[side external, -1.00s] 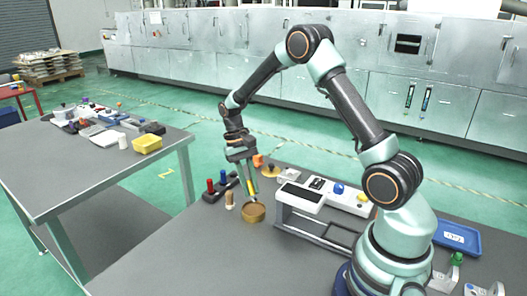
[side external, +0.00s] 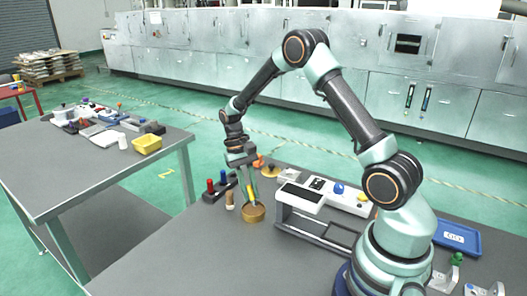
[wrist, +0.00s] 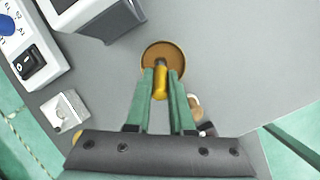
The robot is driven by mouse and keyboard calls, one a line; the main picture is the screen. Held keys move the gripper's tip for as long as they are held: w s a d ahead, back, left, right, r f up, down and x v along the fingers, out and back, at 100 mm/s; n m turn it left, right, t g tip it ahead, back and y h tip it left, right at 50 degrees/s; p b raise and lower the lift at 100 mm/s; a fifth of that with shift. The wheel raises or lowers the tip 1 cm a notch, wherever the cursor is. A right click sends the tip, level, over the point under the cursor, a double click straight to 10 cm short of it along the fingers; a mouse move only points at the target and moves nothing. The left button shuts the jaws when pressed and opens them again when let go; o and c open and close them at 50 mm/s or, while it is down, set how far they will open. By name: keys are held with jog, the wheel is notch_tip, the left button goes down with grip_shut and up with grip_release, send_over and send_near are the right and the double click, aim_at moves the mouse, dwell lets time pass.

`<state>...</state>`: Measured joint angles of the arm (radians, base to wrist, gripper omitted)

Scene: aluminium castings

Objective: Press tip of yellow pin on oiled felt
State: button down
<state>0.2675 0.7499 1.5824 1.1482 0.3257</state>
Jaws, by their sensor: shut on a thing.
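My gripper (side external: 249,198) is shut on the yellow pin (wrist: 160,82), which points down between the green fingers. A round brown dish (side external: 255,213) stands on the grey table directly below the fingers. In the wrist view the pin's dark lower end overlaps the brown surface inside the dish (wrist: 177,50). The pin's tip is at or just above that surface; I cannot tell whether it touches. A dark rack (side external: 222,194) to the left holds a red pin (side external: 210,186) and a blue pin (side external: 224,176).
A tan wooden peg (side external: 230,200) stands close left of the dish. A white-topped device (side external: 301,196) stands close to its right, with a switch panel (side external: 340,192) beyond. A blue tray (side external: 456,238) lies at the right. The front of the table is clear.

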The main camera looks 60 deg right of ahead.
aim_at(249, 187)
jog(key=shift+f, duration=0.7)
dwell(1.5)
jog(key=shift+r, duration=3.55)
